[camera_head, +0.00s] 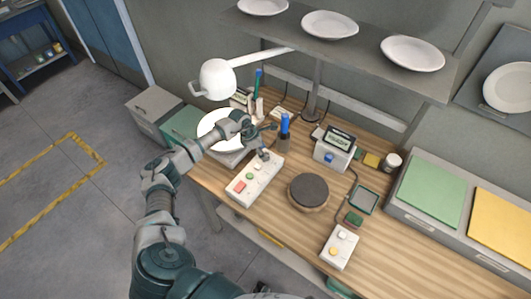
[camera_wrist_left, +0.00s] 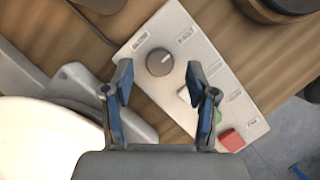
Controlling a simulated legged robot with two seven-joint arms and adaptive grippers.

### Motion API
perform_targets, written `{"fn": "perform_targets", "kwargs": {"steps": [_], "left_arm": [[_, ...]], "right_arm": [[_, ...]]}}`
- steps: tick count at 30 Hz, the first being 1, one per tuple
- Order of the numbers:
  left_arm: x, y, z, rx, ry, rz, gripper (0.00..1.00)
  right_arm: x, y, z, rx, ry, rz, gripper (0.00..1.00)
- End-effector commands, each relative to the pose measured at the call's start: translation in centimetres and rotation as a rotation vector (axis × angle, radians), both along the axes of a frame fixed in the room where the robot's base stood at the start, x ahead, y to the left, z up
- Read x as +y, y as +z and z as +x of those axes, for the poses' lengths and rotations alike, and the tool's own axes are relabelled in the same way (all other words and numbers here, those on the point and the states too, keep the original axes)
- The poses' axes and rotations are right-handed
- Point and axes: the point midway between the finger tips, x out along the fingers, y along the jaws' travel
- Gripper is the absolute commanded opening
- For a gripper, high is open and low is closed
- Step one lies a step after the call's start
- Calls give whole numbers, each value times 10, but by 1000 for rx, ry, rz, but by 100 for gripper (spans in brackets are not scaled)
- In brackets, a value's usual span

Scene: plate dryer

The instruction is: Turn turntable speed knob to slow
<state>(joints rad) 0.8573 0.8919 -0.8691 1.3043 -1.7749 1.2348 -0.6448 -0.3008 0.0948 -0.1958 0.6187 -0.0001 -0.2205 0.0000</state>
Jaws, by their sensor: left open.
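A white control box (camera_head: 255,180) lies on the wooden table in the head view. In the left wrist view the box (camera_wrist_left: 212,62) shows a round grey knob (camera_wrist_left: 160,62), a pale button (camera_wrist_left: 184,95) and a red button (camera_wrist_left: 231,140). Labels are printed beside the knob, too blurred to read surely. My left gripper (camera_wrist_left: 160,85) is open, its two blue-padded fingers apart on either side of the knob in the picture; contact does not show. In the head view the left gripper (camera_head: 262,142) is over the box's far end. My right gripper is not in view.
A white plate (camera_head: 215,122) on a turntable base lies left of the gripper. A lamp (camera_head: 217,80) hangs above it. A dark round disc (camera_head: 308,190), a blue-topped bottle (camera_head: 284,130) and a second control box (camera_head: 339,247) stand to the right.

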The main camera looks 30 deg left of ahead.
Motion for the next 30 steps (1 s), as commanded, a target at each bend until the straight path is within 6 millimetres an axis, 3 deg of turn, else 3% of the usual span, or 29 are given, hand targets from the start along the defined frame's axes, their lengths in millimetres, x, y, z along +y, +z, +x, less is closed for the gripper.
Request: {"fn": "perform_targets", "kwargs": {"steps": [6,10,15,17,22,30], "left_arm": [[-7,-19,6,-1,0,1,58],[-11,-20,6,-2,0,3,58],[-12,-20,6,-2,1,4,58],[-12,-20,6,-2,1,4,45],[-9,-21,6,-1,-1,1,3],[-8,-22,5,2,14,1,0]], "right_arm": [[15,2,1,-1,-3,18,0],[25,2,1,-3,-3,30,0],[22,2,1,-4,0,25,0],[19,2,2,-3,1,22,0],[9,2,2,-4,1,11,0],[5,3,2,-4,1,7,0]]}}
